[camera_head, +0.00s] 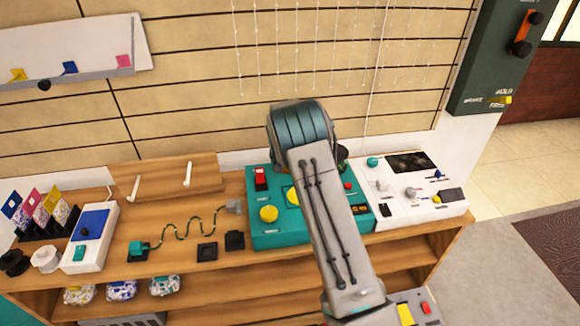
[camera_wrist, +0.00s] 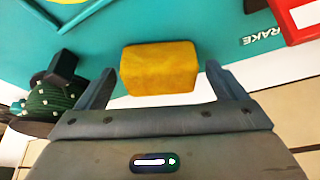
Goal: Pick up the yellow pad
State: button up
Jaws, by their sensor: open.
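The yellow pad (camera_wrist: 160,67) is a soft-edged yellow block, seen in the wrist view against a teal panel. My gripper (camera_wrist: 160,84) is open, with one finger on each side of the pad's near part. A gap shows between each finger and the pad, so it is not clamped. In the head view my arm reaches over the teal console (camera_head: 275,240), and my gripper's fingers are hidden behind it. I cannot make out the pad there.
A red-framed part (camera_wrist: 300,18) and the lettering "BRAKE" lie right of the pad. A dark green, white-dotted object (camera_wrist: 50,103) is close to the left finger. A white control box (camera_head: 415,190) adjoins the console on the wooden bench (camera_head: 185,275); a slatted wall stands behind.

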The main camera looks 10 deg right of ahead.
jog(key=shift+w+f, duration=0.1)
jog(key=c, duration=1.1)
jog(key=shift+r, duration=0.5)
jog(key=r, duration=0.2)
jog(key=d+r, duration=0.1)
jog(key=shift+s+r, duration=0.3)
jog(key=shift+r, duration=0.1)
jog(key=s+d+r, duration=0.1)
jog(key=d+r, duration=0.1)
jog(key=d, duration=0.1)
jog(key=s+d+r, duration=0.2)
jog(key=d, duration=0.1)
jog(key=s+d+r+b, duration=0.1)
jog(key=s+d+r, duration=0.1)
jog(key=d, duration=0.1)
jog(key=shift+s+r, duration=0.1)
jog(key=shift+s, duration=0.15)
jog(key=shift+o, duration=0.6)
jog(key=shift+r, duration=0.15)
